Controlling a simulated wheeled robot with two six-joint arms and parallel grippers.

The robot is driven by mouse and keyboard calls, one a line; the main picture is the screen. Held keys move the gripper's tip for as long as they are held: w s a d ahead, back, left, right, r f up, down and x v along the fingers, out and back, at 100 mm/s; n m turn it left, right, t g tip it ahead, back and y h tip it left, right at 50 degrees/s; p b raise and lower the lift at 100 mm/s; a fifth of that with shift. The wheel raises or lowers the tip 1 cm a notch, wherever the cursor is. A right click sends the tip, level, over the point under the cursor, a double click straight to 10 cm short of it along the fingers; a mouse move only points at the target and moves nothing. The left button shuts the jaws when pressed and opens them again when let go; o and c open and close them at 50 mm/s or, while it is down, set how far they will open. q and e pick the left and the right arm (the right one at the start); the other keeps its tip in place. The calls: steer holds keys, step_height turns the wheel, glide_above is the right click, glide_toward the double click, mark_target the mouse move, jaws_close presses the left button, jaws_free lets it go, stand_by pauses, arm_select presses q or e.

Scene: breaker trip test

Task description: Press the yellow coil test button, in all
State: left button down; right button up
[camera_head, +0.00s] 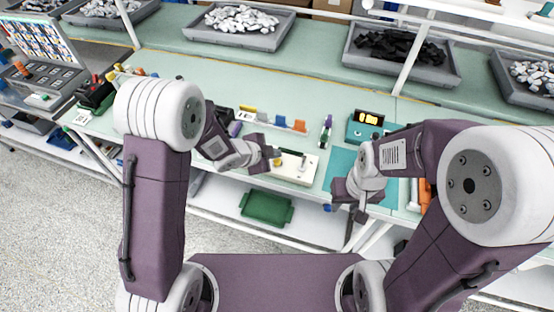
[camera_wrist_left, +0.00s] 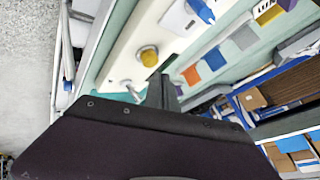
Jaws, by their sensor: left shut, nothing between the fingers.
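The yellow coil test button (camera_wrist_left: 149,56) is a round knob in a dark collar on a white panel (camera_wrist_left: 126,48), seen in the left wrist view. In the head view the white panel (camera_head: 297,169) lies at the bench's front edge. My left gripper (camera_head: 273,154) is over the panel's left end and is shut and empty. Its shut fingers (camera_wrist_left: 162,92) show just below the button in the left wrist view, apart from it in the picture. A metal toggle (camera_wrist_left: 132,91) stands on the panel beside them. My right gripper (camera_head: 351,232) points down at the bench front; its fingers are too small to judge.
Coloured blocks (camera_head: 281,122) stand in a row behind the panel. A teal device (camera_head: 368,122) with a lit yellow display stands to the right. Grey trays (camera_head: 238,35) of parts line the back. A green tray (camera_head: 267,207) is on the lower shelf.

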mark_target(274, 161)
stand_by(0.4)
arm_select(q)
steer(key=shift+f+b, duration=0.4)
steer(key=shift+f+b, duration=0.5)
steer(key=shift+f, duration=0.05)
stand_by(0.6)
steer(key=shift+r+p, duration=0.9)
steer(key=shift+r, duration=0.05)
step_height(274, 161, up, 5)
steer(key=p, duration=0.4)
steer(key=shift+r+p, duration=0.1)
steer(key=shift+p, duration=0.3)
steer(key=shift+a, duration=0.1)
